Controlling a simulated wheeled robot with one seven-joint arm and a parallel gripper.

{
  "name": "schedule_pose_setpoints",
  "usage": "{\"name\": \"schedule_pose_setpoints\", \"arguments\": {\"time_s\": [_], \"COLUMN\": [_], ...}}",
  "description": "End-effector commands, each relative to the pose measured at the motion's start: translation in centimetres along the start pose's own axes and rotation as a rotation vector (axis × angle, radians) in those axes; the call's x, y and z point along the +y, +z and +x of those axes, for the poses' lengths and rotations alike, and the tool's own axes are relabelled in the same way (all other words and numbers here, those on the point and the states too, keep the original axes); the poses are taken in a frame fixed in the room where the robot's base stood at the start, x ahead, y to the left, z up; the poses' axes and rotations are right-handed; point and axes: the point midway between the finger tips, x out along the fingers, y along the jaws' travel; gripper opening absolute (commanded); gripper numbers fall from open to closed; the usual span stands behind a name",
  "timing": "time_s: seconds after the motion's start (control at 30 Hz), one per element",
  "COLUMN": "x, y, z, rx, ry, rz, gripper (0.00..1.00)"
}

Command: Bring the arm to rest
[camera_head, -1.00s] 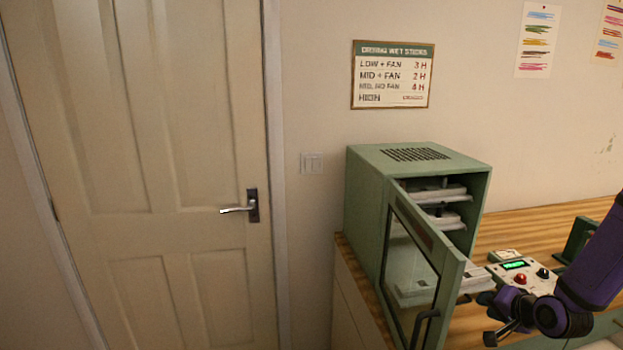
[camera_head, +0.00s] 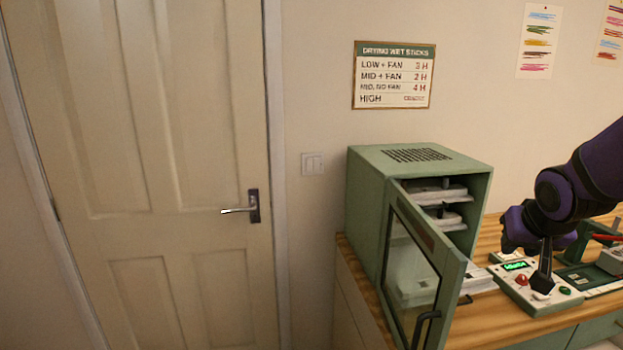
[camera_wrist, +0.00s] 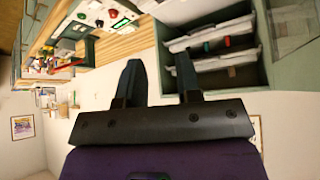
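My purple arm (camera_head: 585,175) reaches in from the right in the head view. My gripper (camera_head: 542,284) hangs with its dark fingers pointing down, in front of the control box (camera_head: 515,285) in the picture. I cannot tell its height above the box. In the wrist view my gripper (camera_wrist: 159,75) has its two fingers apart, with nothing between them.
The green drying cabinet (camera_head: 365,205) stands on the wooden worktop (camera_head: 490,325) with its glass door (camera_head: 412,265) swung open toward me. White trays (camera_head: 440,193) sit inside. A green rack (camera_head: 575,272) lies right of the box. A room door (camera_head: 160,120) is at left.

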Motion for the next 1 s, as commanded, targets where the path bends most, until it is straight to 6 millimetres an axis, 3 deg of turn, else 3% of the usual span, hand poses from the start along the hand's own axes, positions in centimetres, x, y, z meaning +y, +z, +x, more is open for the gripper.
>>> {"name": "schedule_pose_setpoints", "arguments": {"time_s": [0.03, 0.2, 0.6, 0.8, 1.0], "x": [-0.4, -1.1, -2.4, -2.4, -2.4], "y": [0.1, 1.5, 7.3, 9.4, 9.8], "z": [-1.8, -6.8, -17.2, -19.7, -20.1], "rx": [0.002, -0.027, -0.105, -0.132, -0.139], "ry": [0.003, 0.003, -0.098, -0.145, -0.155], "rz": [-0.015, -0.064, -0.180, -0.220, -0.228], "gripper": [0.32, 0.32, 0.32, 0.32, 0.32]}}
